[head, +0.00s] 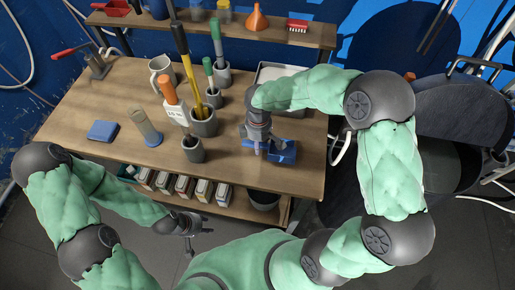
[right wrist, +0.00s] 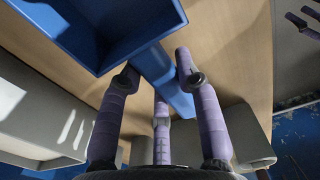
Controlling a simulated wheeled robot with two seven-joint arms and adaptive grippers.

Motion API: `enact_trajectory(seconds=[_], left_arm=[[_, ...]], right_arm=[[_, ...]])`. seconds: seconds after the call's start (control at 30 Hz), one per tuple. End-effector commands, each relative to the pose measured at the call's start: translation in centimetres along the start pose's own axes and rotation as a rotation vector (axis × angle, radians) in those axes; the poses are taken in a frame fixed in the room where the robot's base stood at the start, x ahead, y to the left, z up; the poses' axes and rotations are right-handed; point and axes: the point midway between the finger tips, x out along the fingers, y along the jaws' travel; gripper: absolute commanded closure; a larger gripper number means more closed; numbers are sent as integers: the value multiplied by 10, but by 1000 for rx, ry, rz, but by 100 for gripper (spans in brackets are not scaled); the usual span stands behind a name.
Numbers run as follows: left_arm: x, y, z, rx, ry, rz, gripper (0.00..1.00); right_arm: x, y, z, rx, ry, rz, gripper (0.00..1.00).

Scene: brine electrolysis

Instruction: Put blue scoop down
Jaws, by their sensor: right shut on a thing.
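The blue scoop (head: 284,152) is at the right part of the wooden table (head: 110,82). My right gripper (head: 259,150) is above it, shut on its handle. In the right wrist view the blue scoop (right wrist: 92,30) has its box-like bowl at the upper left. Its handle runs down between the purple fingers of my right gripper (right wrist: 157,72). The scoop is close over the tabletop; I cannot tell whether it touches. My left gripper (head: 200,240) hangs empty in front of the table, its fingers spread apart.
A white tray (head: 262,74) stands behind my right arm. Grey holders with coloured-handled tools, a mug (head: 160,68), a beaker (head: 146,128) and a blue pad (head: 102,130) stand left of the scoop. Several boxes (head: 184,187) are on the lower shelf. The table's front right is clear.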

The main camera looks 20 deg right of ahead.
Motion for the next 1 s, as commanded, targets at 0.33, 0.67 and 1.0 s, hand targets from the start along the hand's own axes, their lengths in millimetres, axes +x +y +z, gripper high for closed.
enact_trajectory(seconds=[0.33, 0.67, 1.0], left_arm=[[12, -4, -1, 0, 0, 0, 60], [12, -4, -1, 0, 0, 0, 60], [14, -5, -1, 0, 0, 0, 60]], right_arm=[[34, 8, -6, 0, 0, -1, 100], [40, 8, -6, 0, 2, 1, 100], [44, 8, -6, 0, 1, 1, 43]])
